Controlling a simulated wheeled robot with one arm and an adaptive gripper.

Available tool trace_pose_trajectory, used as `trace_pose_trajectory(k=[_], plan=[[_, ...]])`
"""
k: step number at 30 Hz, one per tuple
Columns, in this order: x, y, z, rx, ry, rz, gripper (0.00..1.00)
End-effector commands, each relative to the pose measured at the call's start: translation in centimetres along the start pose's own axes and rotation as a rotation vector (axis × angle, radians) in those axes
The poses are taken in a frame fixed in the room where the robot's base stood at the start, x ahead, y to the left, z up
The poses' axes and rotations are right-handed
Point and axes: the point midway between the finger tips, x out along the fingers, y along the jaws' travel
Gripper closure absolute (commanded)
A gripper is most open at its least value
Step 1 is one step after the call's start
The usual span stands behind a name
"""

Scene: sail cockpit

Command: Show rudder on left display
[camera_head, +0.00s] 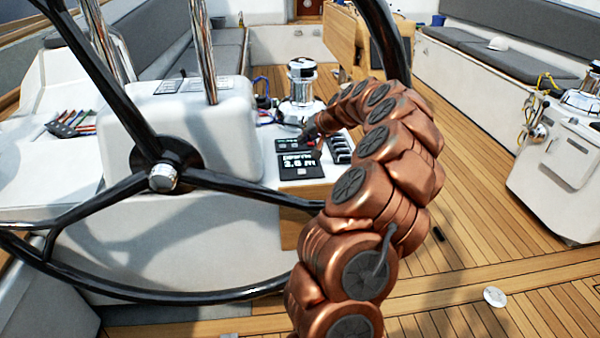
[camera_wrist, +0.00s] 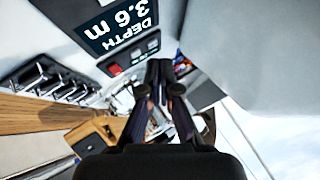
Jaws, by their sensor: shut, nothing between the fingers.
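The near display (camera_head: 300,168) on the white console reads "DEPTH 3.6 m". My gripper (camera_head: 314,147) is low over the console at the displays' right edge. In the wrist view my gripper (camera_wrist: 160,68) is shut and empty, its fingertips near the button panel. I cannot tell whether they touch it.
A row of black switches (camera_head: 340,150) lies right of the displays. The black steering wheel (camera_head: 165,175) stands in front of the console on the left. A chrome winch (camera_head: 302,82) stands behind. The teak deck (camera_head: 480,180) is mostly clear on the right.

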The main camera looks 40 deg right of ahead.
Motion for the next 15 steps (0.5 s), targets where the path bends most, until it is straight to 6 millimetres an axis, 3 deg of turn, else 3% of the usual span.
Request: trace_pose_trajectory(k=[15], plan=[[1.3, 0.9, 1.0, 0.001, -0.001, 0.0, 1.0]])
